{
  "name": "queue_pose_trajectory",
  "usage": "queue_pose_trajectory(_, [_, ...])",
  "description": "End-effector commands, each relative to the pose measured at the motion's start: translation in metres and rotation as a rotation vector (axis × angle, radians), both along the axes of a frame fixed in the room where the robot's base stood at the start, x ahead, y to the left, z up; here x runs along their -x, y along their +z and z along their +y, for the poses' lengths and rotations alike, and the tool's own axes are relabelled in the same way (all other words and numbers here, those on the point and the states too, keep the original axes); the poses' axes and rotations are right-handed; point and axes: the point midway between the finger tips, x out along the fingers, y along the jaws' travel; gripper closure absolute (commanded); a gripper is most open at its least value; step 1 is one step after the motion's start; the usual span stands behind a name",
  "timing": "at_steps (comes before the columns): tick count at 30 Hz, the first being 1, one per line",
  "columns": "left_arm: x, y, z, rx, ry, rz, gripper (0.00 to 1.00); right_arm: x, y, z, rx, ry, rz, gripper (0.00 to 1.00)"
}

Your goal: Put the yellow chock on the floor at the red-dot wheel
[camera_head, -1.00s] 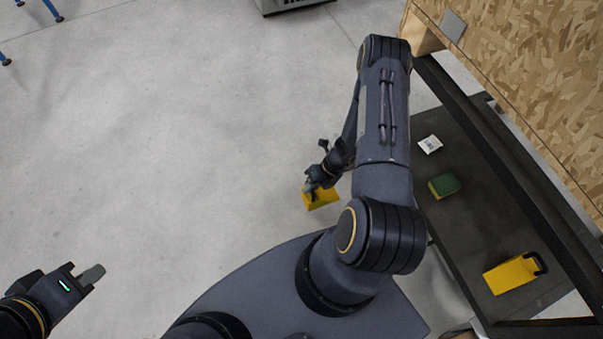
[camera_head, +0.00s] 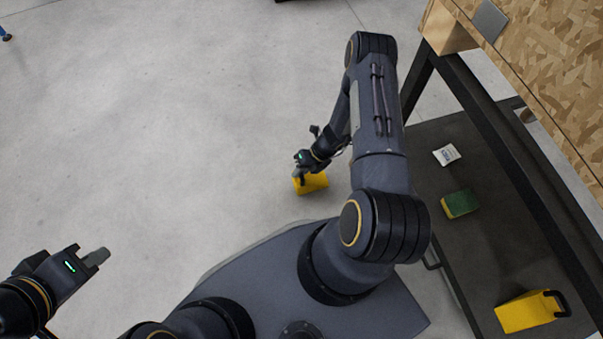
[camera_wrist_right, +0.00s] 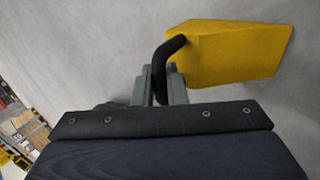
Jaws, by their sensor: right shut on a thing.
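My right gripper (camera_head: 302,174) is shut on the black handle of a yellow chock (camera_head: 314,183), low near the concrete floor left of the bench. In the right wrist view, the grey fingers (camera_wrist_right: 160,87) clasp the handle and the yellow wedge body (camera_wrist_right: 228,55) sticks out beyond it. I cannot tell whether this chock touches the floor. A second yellow chock (camera_head: 525,312) with a black handle lies on the dark lower shelf at bottom right. My left gripper (camera_head: 91,258) is open and empty at the left. No wheel with a red dot shows.
The dark lower shelf (camera_head: 425,135) also bears a green and yellow sponge (camera_head: 460,203) and a small white packet (camera_head: 446,155). A dark frame post and a wood-chip board (camera_head: 540,60) stand above it at right. The floor (camera_head: 180,110) to the left is wide and clear.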

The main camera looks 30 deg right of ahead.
Motion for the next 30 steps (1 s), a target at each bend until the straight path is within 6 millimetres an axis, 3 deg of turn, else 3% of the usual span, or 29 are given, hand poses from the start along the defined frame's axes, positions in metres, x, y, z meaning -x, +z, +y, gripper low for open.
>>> queue_pose_trajectory(1, [0.000, -0.011, 0.000, 0.000, 0.000, 0.000, 1.00, -0.002, -0.012, 0.002, -0.001, -0.001, -0.001, 1.00])
queue_pose_trajectory(5, [0.000, -0.026, 0.000, 0.000, 0.000, 0.000, 1.00, -0.006, -0.031, 0.005, -0.001, -0.003, -0.001, 1.00])
queue_pose_trajectory(16, [0.000, -0.027, 0.000, 0.000, 0.000, 0.000, 1.00, -0.008, -0.034, 0.005, -0.001, -0.005, -0.002, 1.00])
queue_pose_trajectory(17, [0.000, -0.027, 0.000, 0.000, 0.000, 0.000, 1.00, -0.007, -0.034, 0.005, 0.001, -0.005, 0.000, 0.87])
queue_pose_trajectory(21, [0.000, -0.026, 0.000, 0.000, 0.000, 0.000, 1.00, -0.007, -0.033, 0.005, 0.001, -0.005, 0.000, 0.68])
queue_pose_trajectory(30, [0.000, -0.025, 0.000, 0.000, 0.000, 0.000, 1.00, -0.007, -0.032, 0.005, 0.000, -0.005, 0.000, 0.66])
